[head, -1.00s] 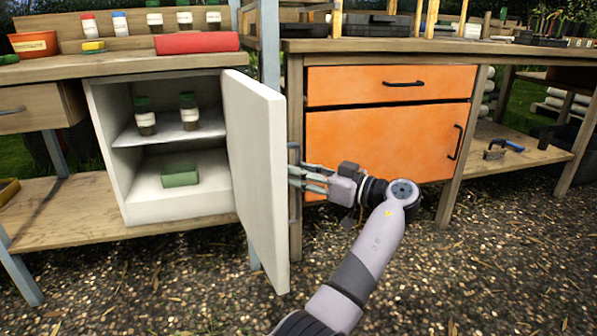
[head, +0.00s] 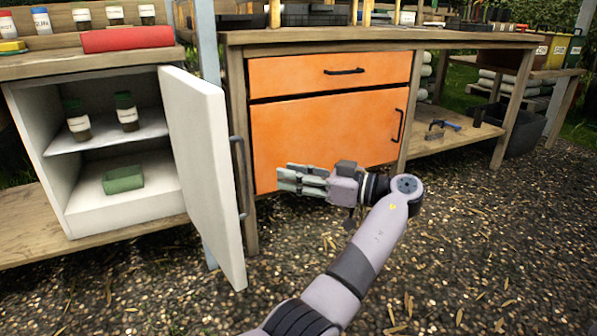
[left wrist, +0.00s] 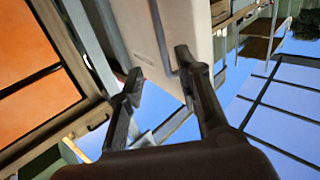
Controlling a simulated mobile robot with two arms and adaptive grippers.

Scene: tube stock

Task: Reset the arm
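My left gripper (head: 281,180) is in front of the orange cabinet, to the right of the open white cabinet door (head: 205,170). A clear gap lies between its fingertips and the dark door handle (head: 238,178). In the left wrist view the two fingers (left wrist: 160,66) are spread apart with nothing between them, and the white door (left wrist: 188,28) shows beyond them. My right gripper is not in view.
The orange cabinet (head: 325,125) is shut under the bench. A red roll (head: 127,39) lies on the left bench top. A blue-handled tool (head: 440,127) lies on the low right shelf. The gravel ground (head: 480,230) in front is clear.

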